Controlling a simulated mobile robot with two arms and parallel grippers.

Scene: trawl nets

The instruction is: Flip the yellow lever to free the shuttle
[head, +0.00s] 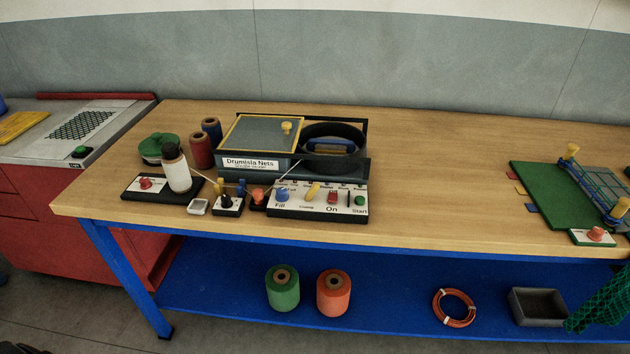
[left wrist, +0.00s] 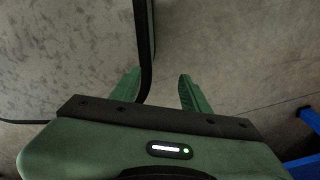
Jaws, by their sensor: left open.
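The yellow lever (head: 313,191) sits on the white-topped control panel (head: 318,209) at the front of the net machine, between a blue knob (head: 281,195) and a red switch (head: 332,197). The lever is tilted, its top leaning right. A blue shuttle (head: 333,145) lies inside the round black housing (head: 361,156) behind the panel. My left gripper (left wrist: 159,76) is open and empty in the left wrist view, over a grey floor and away from the lever. Neither gripper shows in the head view.
A lidded box (head: 262,134) with a yellow knob adjoins the housing. A green net board (head: 541,195) is at the far right. The wooden table (head: 440,180) is clear between.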

